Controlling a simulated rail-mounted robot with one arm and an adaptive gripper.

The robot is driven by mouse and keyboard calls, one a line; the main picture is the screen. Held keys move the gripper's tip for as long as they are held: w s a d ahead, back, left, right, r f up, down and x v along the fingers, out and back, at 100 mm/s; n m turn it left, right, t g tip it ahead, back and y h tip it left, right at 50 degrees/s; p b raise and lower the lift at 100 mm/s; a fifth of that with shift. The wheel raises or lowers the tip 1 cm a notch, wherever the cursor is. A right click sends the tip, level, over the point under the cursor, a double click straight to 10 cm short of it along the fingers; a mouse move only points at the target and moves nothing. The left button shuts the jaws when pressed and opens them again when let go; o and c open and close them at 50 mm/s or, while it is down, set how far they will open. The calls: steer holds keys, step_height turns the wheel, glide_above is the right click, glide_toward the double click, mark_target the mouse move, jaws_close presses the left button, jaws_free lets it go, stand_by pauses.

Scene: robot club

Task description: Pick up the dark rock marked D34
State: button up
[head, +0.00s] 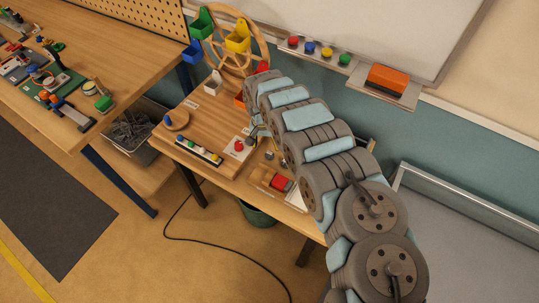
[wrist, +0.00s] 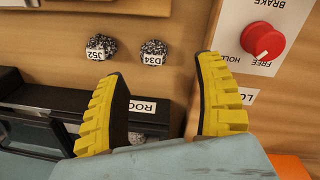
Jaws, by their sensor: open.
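The dark speckled rock marked D34 (wrist: 153,52) lies on the wooden surface in the wrist view, its white label upside down. A similar rock marked J52 (wrist: 100,47) lies to its left, apart from it. My gripper (wrist: 163,70) is open, with its two yellow ridged fingers spread. Nothing is held between the fingers. In the head view my arm reaches over the small bench and hides part of it; the rock labels are too small to read there.
A white panel (wrist: 254,22) with a red knob (wrist: 263,42) stands right of D34. A dark tray-like fixture (wrist: 38,98) and a label beginning "ROC" (wrist: 144,106) lie left and below.

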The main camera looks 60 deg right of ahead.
mark_target(269, 153)
steer(key=shift+s+d+f, duration=0.1)
steer(key=shift+s+f, duration=0.2)
steer(key=shift+f, duration=0.75)
steer(key=shift+s+f, duration=0.25)
steer(key=shift+f, duration=0.8)
steer(key=shift+f+b, duration=0.45)
steer(key=shift+f, duration=0.5)
steer(key=shift+s, duration=0.1)
jaws_close()
